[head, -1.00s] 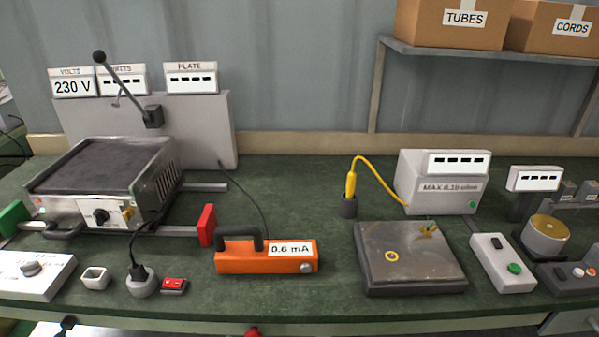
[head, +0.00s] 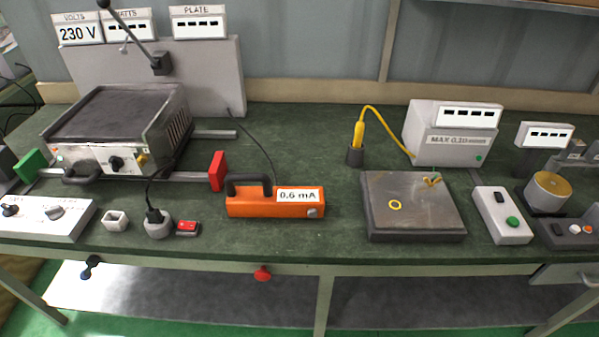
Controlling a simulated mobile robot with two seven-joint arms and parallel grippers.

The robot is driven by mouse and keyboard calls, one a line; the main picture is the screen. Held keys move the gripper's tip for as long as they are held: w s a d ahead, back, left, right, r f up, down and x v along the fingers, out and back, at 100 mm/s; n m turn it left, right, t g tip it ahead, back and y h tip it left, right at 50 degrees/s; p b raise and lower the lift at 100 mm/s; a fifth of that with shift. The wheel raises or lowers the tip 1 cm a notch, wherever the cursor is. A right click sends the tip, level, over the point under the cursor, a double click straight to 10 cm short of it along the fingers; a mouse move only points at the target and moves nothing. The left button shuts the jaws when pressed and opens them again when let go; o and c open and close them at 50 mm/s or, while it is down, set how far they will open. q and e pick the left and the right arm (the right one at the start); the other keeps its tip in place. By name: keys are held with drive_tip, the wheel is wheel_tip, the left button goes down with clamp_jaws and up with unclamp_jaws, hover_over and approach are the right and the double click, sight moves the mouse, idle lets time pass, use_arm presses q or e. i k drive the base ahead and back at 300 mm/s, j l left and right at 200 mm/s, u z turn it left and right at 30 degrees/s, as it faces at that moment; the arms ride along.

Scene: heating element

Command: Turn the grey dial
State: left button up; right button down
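A grey dial (head: 54,212) sits on top of a white box (head: 42,228) at the front left of the green bench. A black knob (head: 10,210) is on the same box, to the left of the grey dial. Another dark knob (head: 116,164) is on the front of the metal hot plate unit (head: 112,128) behind. Neither of my grippers is in view, and nothing touches the grey dial.
An orange meter (head: 262,207) reading 0.6 mA stands mid-bench (head: 335,225). A small white cup (head: 115,221), a plug in a round socket (head: 158,226) and a red switch (head: 187,227) lie right of the white box. A metal slab (head: 412,222) is farther right.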

sight(55, 212)
drive_tip(key=j, duration=1.1)
drive_tip(key=k+j, duration=0.1)
drive_tip(key=j, duration=1)
drive_tip(key=k+j, duration=0.1)
drive_tip(key=j, duration=1)
drive_tip(key=i+z, duration=0.05)
